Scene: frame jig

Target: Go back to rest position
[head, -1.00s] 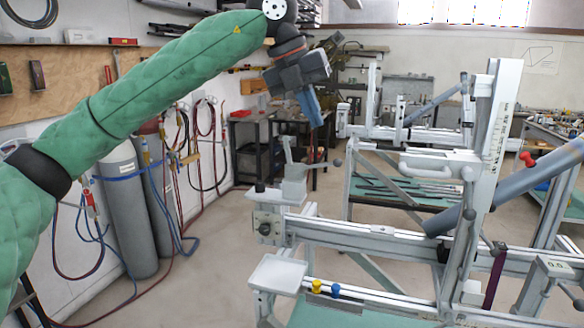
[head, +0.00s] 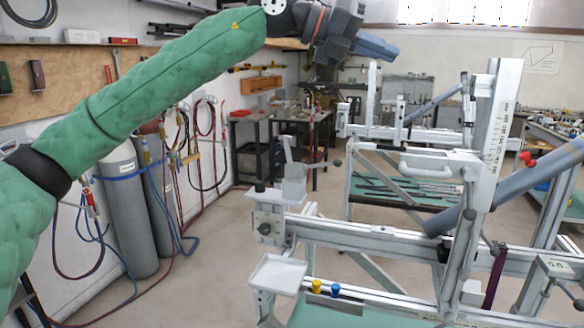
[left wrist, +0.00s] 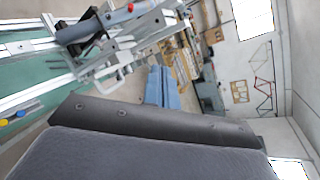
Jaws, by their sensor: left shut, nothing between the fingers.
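My left gripper (head: 376,46) is at the top of the head view, at the end of my green-sleeved arm. Its blue fingers are shut with nothing between them and point to the right. It is in free air, above and behind the near frame jig (head: 350,236) in the picture, touching nothing. In the left wrist view the blue fingers (left wrist: 162,88) show beyond the dark gripper body, with the jig (left wrist: 100,40) at upper left. My right gripper is in neither view.
A grey tube (head: 520,188) slopes across the jig's upright post (head: 495,140). A small white tray (head: 277,273) is at the jig's near left corner. Gas cylinders (head: 125,210) with hoses stand by the left wall. A second jig (head: 420,133) stands behind. Bare floor lies left of the near jig.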

